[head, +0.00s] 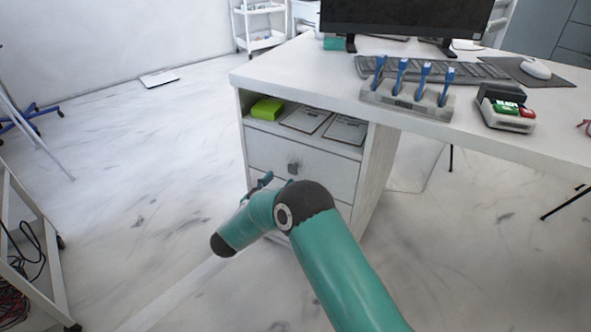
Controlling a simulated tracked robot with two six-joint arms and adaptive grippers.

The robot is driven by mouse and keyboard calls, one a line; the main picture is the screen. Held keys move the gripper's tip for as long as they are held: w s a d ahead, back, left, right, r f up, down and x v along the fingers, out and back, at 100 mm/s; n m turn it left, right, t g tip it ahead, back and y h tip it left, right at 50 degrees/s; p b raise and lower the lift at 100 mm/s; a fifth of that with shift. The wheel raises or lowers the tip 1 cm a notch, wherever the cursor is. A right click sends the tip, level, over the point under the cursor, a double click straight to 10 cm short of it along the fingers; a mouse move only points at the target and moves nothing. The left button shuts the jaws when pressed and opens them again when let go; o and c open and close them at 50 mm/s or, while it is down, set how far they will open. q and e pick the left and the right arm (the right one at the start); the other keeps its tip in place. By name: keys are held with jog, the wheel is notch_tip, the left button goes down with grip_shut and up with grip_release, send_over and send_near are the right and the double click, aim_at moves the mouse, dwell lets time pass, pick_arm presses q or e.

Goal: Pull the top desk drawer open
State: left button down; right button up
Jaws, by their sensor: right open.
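The white desk (300,78) has a drawer unit under its left end. The top drawer (328,178) has a plain white front that looks flush with the unit, so it appears shut. Its small dark grey handle (293,167) sits near the middle of the front. My right gripper (268,182) is open, just below and left of the handle. It is partly hidden behind my own teal arm, and I cannot tell whether it touches the drawer front. The lower part of the unit is mostly hidden by the arm. My left gripper is not in view.
An open shelf above the drawer holds a yellow-green box (266,109) and two flat items. The desktop carries a monitor (405,15), a keyboard (430,68) and a grey holder (408,100). A white cart (30,225) stands at the left. The floor before the drawers is clear.

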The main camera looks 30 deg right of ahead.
aim_at(291, 167)
pick_arm(q)
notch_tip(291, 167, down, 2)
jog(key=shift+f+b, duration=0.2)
jog(key=shift+b, duration=0.75)
pick_arm(e)
jog(key=x, duration=0.8)
grip_shut()
